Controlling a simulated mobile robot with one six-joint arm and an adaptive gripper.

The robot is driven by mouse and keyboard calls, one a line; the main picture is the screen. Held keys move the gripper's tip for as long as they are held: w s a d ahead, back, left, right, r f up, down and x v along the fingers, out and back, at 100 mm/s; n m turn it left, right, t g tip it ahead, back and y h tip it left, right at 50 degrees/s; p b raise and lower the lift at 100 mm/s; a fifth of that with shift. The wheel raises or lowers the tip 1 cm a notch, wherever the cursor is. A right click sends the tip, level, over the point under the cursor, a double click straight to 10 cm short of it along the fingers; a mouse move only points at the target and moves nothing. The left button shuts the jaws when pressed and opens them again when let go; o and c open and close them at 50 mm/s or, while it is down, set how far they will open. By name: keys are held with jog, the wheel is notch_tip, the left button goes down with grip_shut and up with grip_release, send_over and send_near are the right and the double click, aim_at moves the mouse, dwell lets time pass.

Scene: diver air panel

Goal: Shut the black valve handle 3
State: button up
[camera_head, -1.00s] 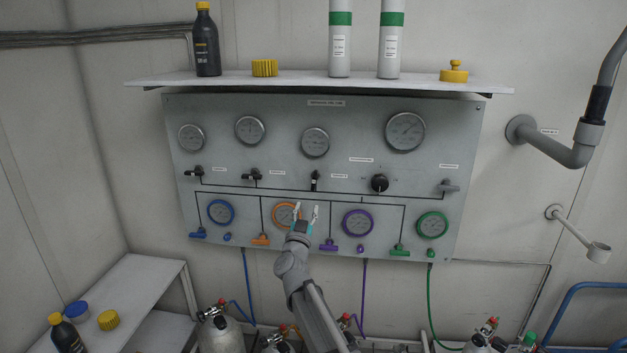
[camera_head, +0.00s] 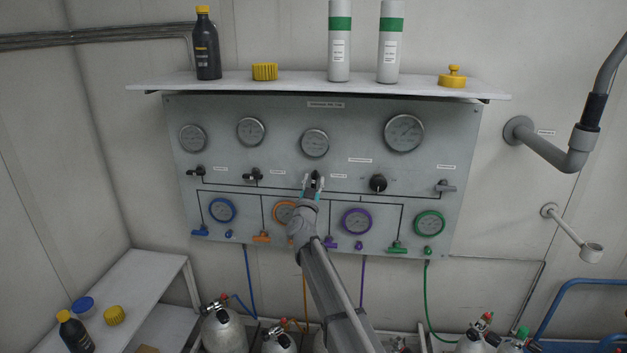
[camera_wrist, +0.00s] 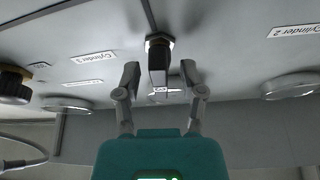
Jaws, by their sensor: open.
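Black valve handle 3 (camera_head: 316,175) is the third valve from the left on the grey panel (camera_head: 290,108). In the head view my gripper partly hides the handle.
Other black handles (camera_head: 197,172) (camera_head: 253,175), a round black knob (camera_head: 378,183) and a grey handle (camera_head: 445,187) share the row. Gauges sit above and below. A shelf (camera_head: 300,84) with bottles overhangs the panel. Gas cylinders (camera_head: 224,330) stand below.

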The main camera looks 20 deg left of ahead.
grip_shut()
dwell(0.3)
jog(key=shift+m+h, duration=0.3)
jog(key=shift+m, duration=0.4)
jog(key=m+h+p, duration=0.1)
jog(key=m+h, duration=0.1)
jog(key=m, duration=0.1)
jog(key=shift+a+r+m, duration=0.1)
jog(key=shift+r+m, duration=0.05)
jog(key=shift+m, duration=0.25)
jog(key=m+h+p, duration=0.1)
jog(key=m, duration=0.2)
jog(key=m+g+h, duration=0.1)
jog(key=m, duration=0.1)
jog(key=shift+m+h+p, duration=0.3)
jog(key=shift+m+p, duration=0.1)
jog(key=m+g+p, duration=0.1)
jog(key=m, duration=0.2)
jog(key=m+g+h+p, duration=0.1)
jog(key=m+p, duration=0.1)
jog(key=m, duration=0.1)
jog(key=shift+r, duration=0.1)
jog(key=shift+m+g+p, duration=0.6)
jog(key=shift+m+p, duration=0.1)
jog(key=shift+m, duration=0.7)
jog(key=shift+f, duration=0.2)
